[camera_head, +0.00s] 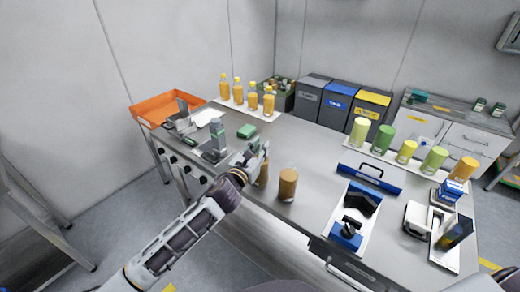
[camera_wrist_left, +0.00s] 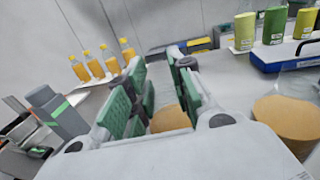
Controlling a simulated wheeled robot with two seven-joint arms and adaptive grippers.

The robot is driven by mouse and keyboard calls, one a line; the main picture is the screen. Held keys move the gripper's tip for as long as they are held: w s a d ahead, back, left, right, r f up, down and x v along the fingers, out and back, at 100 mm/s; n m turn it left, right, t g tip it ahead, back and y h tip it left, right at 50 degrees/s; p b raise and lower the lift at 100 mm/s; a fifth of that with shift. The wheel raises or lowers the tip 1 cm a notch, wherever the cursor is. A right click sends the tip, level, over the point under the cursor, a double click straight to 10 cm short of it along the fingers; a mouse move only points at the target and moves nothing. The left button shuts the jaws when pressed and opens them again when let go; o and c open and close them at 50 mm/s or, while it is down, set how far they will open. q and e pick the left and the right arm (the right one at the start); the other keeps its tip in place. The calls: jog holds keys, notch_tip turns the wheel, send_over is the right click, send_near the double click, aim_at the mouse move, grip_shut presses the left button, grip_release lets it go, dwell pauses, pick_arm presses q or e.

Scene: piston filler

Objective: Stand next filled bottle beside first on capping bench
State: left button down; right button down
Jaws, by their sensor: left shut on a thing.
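My left gripper (camera_head: 260,158) is shut on a brown bottle (camera_head: 263,174), at the front edge of the steel bench (camera_head: 310,225). In the left wrist view the green-padded fingers (camera_wrist_left: 152,100) stand on both sides of its tan top (camera_wrist_left: 170,119). The fingers hide part of it, and I cannot tell whether its base touches the bench. Another brown bottle (camera_head: 288,184) stands upright on the bench just to the right, apart from it; its tan top shows in the left wrist view (camera_wrist_left: 285,116). My right gripper is not in view.
Several orange bottles (camera_head: 252,100) stand at the back left, near an orange tray (camera_head: 165,108). A grey-green device (camera_head: 217,138) stands left of my gripper.

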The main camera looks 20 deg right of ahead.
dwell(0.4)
pick_arm(q)
jog(key=c, duration=1.2)
grip_release()
jog(key=shift+f, duration=0.1)
jog(key=shift+c, duration=0.2)
jog(key=v, duration=1.2)
